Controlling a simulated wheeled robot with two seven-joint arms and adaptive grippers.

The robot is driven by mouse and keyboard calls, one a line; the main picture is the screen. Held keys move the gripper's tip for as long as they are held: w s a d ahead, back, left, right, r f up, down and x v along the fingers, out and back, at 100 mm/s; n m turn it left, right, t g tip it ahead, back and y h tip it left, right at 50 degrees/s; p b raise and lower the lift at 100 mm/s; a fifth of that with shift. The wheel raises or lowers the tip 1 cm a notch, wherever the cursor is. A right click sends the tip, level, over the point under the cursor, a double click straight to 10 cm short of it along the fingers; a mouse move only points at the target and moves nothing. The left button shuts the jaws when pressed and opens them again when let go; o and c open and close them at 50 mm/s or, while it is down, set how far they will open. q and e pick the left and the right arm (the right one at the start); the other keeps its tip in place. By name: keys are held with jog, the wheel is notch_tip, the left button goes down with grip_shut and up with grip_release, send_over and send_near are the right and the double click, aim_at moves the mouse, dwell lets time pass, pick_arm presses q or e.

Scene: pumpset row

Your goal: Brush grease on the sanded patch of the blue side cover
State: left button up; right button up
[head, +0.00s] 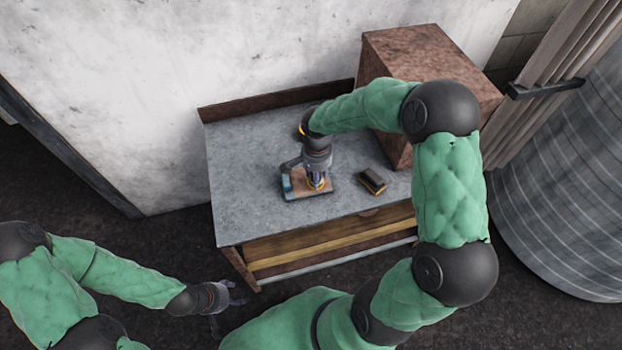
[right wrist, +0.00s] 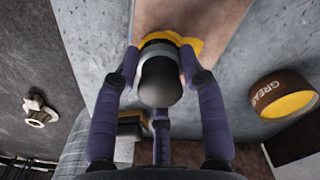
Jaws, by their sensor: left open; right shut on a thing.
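The side cover (head: 288,188) lies flat on the grey bench, blue at its left end with a brownish sanded patch (head: 300,184). The patch fills the top middle of the right wrist view (right wrist: 190,18). My right gripper (head: 316,180) is shut on a brush with a dark rounded handle (right wrist: 160,82). The brush points down, and its yellow end (right wrist: 188,46) is over the patch and seems to touch it. The brown grease tin (right wrist: 283,93), with yellow inside its rim, stands beside the cover. My left gripper (head: 232,294) is open and empty, low in front of the bench.
A black-and-tan block (head: 372,181) lies on the bench right of the cover. A big rusty box (head: 430,60) stands at the bench's back right. The bench top (head: 245,200) is clear at the left. A ribbed grey cylinder (head: 560,190) stands at the right.

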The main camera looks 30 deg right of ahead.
jog(key=shift+s, duration=0.1)
dwell(0.3)
jog(key=shift+s+a, duration=0.1)
jog(key=shift+s, duration=0.25)
jog(key=shift+w+d, duration=0.2)
jog(key=shift+w, duration=0.55)
jog(key=shift+w+d, duration=0.25)
jog(key=shift+w, duration=0.45)
jog(key=shift+w+d, duration=0.2)
jog(key=shift+w, duration=0.55)
jog(key=shift+w+d, duration=0.1)
jog(key=shift+w, duration=0.35)
jog(key=shift+s, duration=0.15)
